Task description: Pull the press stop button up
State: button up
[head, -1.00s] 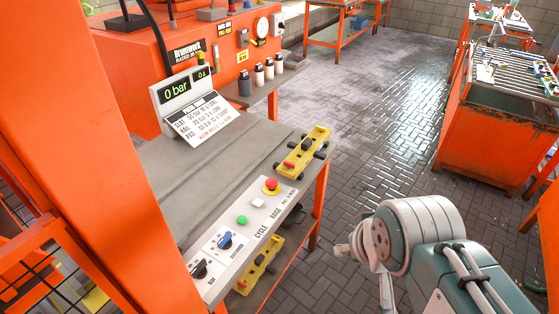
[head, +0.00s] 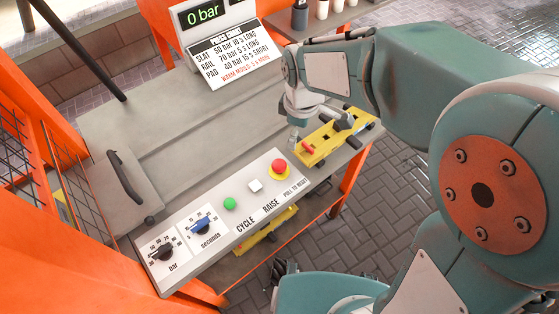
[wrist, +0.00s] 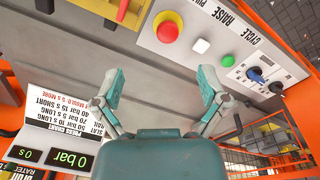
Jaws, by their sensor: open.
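The press stop button is a red mushroom knob (head: 280,166) on a yellow base, at the far right end of the white control panel (head: 230,215). In the wrist view the red knob (wrist: 168,28) is at the top, ahead of the fingers and roughly between their lines. My gripper (head: 296,133) hangs over the table, just behind and a little right of the button in the head view. In the wrist view my gripper (wrist: 161,76) is open, with two teal fingers wide apart and nothing between them. It appears apart from the button.
A yellow mould (head: 325,138) with a red handle lies close to the button's right. A white button (head: 255,185), a green button (head: 229,203) and a blue dial (head: 202,224) are on the left. The display (head: 207,12) stands behind. The grey tabletop is mostly clear.

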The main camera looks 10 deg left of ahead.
aim_at(279, 163)
jog(key=a+f+n, duration=0.1)
jog(key=f, duration=0.4)
jog(key=a+f+n, duration=0.1)
jog(key=a+f, duration=0.1)
jog(key=f, duration=0.3)
jog(key=a+f+n, duration=0.1)
jog(key=f, duration=0.4)
jog(key=shift+w+a+f+g, duration=0.1)
jog(key=shift+w+a+g, duration=0.2)
jog(key=shift+g, duration=0.1)
jog(key=shift+d, duration=0.1)
grip_shut()
